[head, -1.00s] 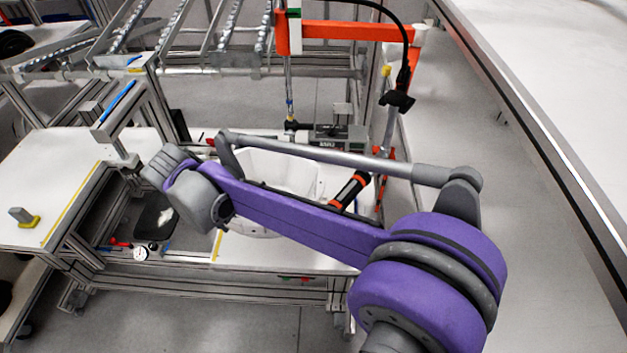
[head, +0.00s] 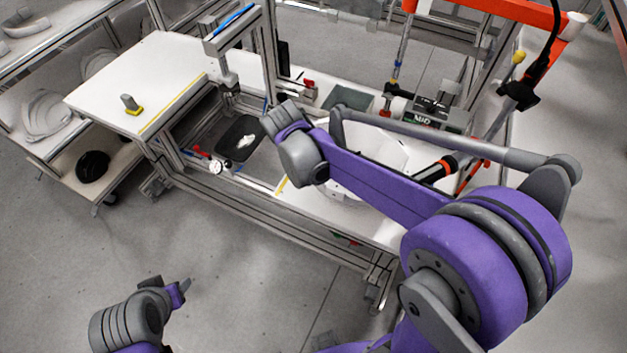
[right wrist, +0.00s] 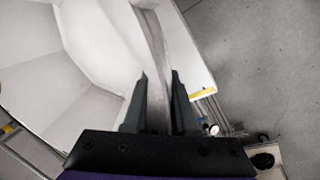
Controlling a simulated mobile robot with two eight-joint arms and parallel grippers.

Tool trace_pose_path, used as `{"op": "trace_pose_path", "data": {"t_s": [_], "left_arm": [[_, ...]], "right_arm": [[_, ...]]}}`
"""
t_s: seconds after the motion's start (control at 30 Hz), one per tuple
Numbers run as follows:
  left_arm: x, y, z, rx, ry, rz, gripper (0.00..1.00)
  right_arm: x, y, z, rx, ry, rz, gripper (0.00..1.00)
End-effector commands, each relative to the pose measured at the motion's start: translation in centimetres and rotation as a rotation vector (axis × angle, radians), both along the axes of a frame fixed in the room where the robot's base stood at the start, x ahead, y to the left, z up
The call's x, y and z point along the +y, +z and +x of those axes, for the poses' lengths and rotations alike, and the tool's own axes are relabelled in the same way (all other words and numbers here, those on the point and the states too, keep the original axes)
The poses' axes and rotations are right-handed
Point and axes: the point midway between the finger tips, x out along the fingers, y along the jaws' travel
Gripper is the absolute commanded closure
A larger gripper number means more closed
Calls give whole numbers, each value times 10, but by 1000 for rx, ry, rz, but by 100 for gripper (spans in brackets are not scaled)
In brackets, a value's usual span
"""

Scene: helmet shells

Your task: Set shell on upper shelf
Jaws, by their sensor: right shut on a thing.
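A white helmet shell (head: 372,146) is on the bench in the head view, partly hidden behind my right arm. In the right wrist view the shell (right wrist: 95,42) fills the upper left, and its rim runs up between the fingers. My right gripper (right wrist: 158,76) is shut on this rim, one finger on each side. In the head view the right gripper is hidden by its own arm. My left gripper (head: 182,292) is low at the left, above bare floor and away from the shell; its jaws are too unclear to judge.
A shelf rack stands at the far left, its upper shelf (head: 38,38) cut by the picture edge. White shells (head: 45,113) and a black shell (head: 92,166) lie on lower levels. The bench frame, an orange-topped stand (head: 485,12) and a label device (head: 432,110) crowd the right arm.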

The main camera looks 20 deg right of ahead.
Motion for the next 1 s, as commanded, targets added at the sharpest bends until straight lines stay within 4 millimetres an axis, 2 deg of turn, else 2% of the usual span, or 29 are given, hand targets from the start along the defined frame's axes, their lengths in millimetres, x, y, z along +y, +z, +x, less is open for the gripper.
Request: {"op": "trace_pose_path", "data": {"t_s": [0.1, 0.2, 0.6, 0.63, 0.77, 0.8, 1.0], "left_arm": [[0, -2, -1, 2, 0, 0, 50], [0, -3, -1, 3, 0, 0, 50], [0, -7, -3, 6, 0, 0, 50], [0, -7, -3, 5, 0, 0, 50], [0, -6, -3, 5, 0, 0, 50], [0, -6, -3, 5, 0, 0, 50], [0, -6, -3, 5, 0, 0, 50]], "right_arm": [[0, -20, 0, 0, 0, -1, 100], [0, -28, 0, 0, 0, -1, 100], [0, -33, 0, 1, 0, -1, 100], [0, -33, 0, 0, 0, 0, 71], [0, -32, 0, 0, 0, 0, 48], [0, -32, 0, 0, 0, 0, 45], [0, -32, 0, 0, 0, 0, 45]]}}
